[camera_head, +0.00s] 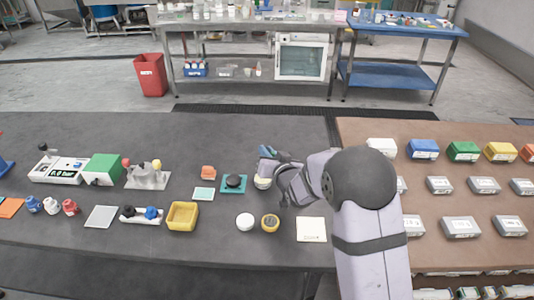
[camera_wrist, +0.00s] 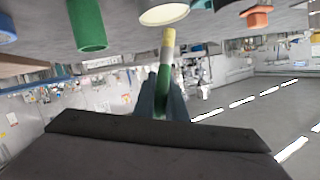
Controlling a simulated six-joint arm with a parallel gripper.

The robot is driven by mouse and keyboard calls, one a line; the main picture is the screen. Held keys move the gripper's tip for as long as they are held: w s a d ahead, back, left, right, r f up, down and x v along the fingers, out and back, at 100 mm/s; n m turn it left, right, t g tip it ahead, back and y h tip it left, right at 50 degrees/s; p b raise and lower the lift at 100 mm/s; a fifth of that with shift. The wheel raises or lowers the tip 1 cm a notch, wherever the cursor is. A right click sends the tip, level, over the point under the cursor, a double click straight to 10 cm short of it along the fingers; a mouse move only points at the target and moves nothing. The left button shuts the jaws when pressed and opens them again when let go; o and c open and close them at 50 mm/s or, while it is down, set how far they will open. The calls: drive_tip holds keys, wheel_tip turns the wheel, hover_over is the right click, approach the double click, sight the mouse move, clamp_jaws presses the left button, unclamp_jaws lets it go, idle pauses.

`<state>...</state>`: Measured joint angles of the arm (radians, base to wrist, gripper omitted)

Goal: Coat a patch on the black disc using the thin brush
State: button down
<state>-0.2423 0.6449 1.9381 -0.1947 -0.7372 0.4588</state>
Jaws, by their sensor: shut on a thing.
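The black disc (camera_head: 234,181) lies on a teal square (camera_head: 224,191) left of my gripper. My gripper (camera_head: 270,160) is over the dark table. In the wrist view my gripper (camera_wrist: 163,80) is shut on a thin green stick with a pale yellow end (camera_wrist: 168,40), which looks like the thin brush. Its end points at a round cream-topped thing (camera_wrist: 163,13) and seems close to it; I cannot tell if they touch. A small cream pot (camera_head: 262,183) shows just below my gripper in the head view.
An orange block (camera_head: 208,172) and a pale teal pad (camera_head: 203,194) lie left of the disc. A thick green cylinder (camera_wrist: 88,25) shows in the wrist view.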

drive_tip(key=shift+r+p, duration=1.6)
drive_tip(key=shift+r, duration=1.15)
wheel_tip(320, 180, up, 4)
drive_tip(key=p, duration=0.4)
drive_tip(key=s+a+n+g+y+p, duration=0.1)
drive_tip(key=s+a+n+y+p, duration=0.3)
drive_tip(key=a, duration=1.1)
drive_tip(key=w+d+m+h, duration=0.1)
drive_tip(key=m+h, duration=0.1)
drive_tip(key=w+d+r+m+t+h, duration=0.1)
drive_tip(key=m+h, duration=0.1)
drive_tip(key=shift+w+d+b, duration=0.35)
drive_tip(key=shift+w+d, duration=0.05)
